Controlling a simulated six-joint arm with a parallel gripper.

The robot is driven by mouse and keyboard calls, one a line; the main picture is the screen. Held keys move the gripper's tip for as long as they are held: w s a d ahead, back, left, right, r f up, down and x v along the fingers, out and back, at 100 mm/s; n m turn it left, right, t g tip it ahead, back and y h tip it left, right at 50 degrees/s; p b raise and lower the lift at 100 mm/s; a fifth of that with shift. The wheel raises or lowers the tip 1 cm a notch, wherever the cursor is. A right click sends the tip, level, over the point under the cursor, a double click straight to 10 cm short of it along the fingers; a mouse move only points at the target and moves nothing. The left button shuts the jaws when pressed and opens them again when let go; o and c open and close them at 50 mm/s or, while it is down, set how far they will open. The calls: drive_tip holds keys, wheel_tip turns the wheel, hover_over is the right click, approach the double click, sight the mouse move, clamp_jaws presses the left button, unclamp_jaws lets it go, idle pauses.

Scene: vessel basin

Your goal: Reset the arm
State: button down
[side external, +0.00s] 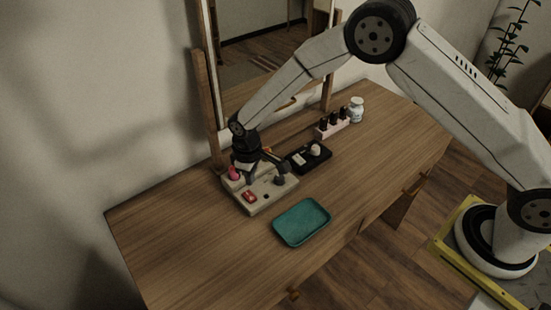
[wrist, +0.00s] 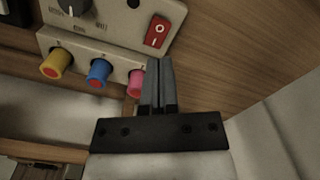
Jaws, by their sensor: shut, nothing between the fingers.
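My gripper (wrist: 158,66) is shut and empty in the wrist view, its fingertips over the edge of a beige control box (wrist: 100,38). In the side view my gripper sits low over the back of this box (side external: 262,197), and its fingers are hard to make out there. The box has a red rocker switch (wrist: 157,31), which also shows in the side view (side external: 249,196). Yellow (wrist: 56,65), blue (wrist: 98,73) and pink (wrist: 136,84) sockets line one side; the fingers partly cover the pink one. A dark knob (wrist: 74,5) is at the top.
A teal tray (side external: 302,222) lies empty in front of the box. A black tray (side external: 310,155) with small items, a rack of dark bottles (side external: 333,124) and a white jar (side external: 356,109) stand behind. A wood-framed mirror (side external: 212,117) rises behind. The desk's left side is clear.

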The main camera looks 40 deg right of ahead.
drive_tip(key=shift+r, duration=0.15)
drive_tip(key=s+d+r+m+t, duration=0.1)
drive_tip(key=s+d+r+m, duration=0.2)
drive_tip(key=s+d+r, duration=0.5)
drive_tip(key=s+d+r+m+t, duration=0.1)
drive_tip(key=s+d+r+m, duration=0.2)
drive_tip(key=s, duration=0.9)
drive_tip(key=d+r, duration=0.3)
drive_tip(key=d, duration=0.2)
drive_tip(key=shift+s+d+r+t, duration=0.2)
drive_tip(key=shift+d+t, duration=0.1)
drive_tip(key=shift+d, duration=0.1)
